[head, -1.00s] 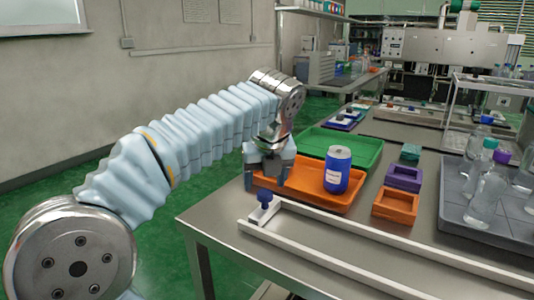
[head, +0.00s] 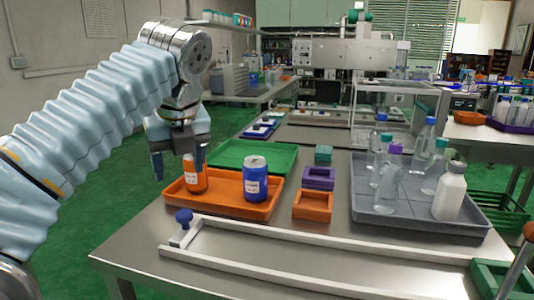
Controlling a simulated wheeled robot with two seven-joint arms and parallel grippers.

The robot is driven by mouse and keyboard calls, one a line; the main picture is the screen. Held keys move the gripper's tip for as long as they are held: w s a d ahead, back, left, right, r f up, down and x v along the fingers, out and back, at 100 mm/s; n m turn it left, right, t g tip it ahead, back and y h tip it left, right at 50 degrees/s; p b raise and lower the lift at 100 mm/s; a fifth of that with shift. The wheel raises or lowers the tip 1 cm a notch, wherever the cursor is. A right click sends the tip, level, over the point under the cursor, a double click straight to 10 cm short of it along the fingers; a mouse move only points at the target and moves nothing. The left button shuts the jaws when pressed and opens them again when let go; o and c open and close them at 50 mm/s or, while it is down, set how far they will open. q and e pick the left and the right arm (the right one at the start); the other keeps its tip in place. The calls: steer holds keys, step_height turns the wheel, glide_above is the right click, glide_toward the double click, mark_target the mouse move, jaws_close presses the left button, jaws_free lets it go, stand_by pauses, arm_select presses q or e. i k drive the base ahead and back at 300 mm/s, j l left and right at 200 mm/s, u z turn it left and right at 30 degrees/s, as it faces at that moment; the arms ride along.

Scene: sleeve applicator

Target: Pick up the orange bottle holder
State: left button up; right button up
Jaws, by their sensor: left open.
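The orange bottle holder (head: 313,205) is a small, square, open-topped block. It stands on the steel table (head: 140,240), right of the orange tray (head: 222,206), and looks empty. My left gripper (head: 179,166) is open and empty, fingers pointing down, near the tray's left end. It is well left of the holder and higher than it. My right gripper is not in view.
The tray holds an orange bottle (head: 195,178), close to my left gripper, and a blue container (head: 255,178). A purple holder (head: 319,178) and teal holder (head: 323,154) stand behind the orange one. A grey tray (head: 420,217) with several bottles is to the right; a white rail (head: 300,232) lies in front.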

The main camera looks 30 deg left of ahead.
mark_target(315, 206)
steer(key=k, duration=1)
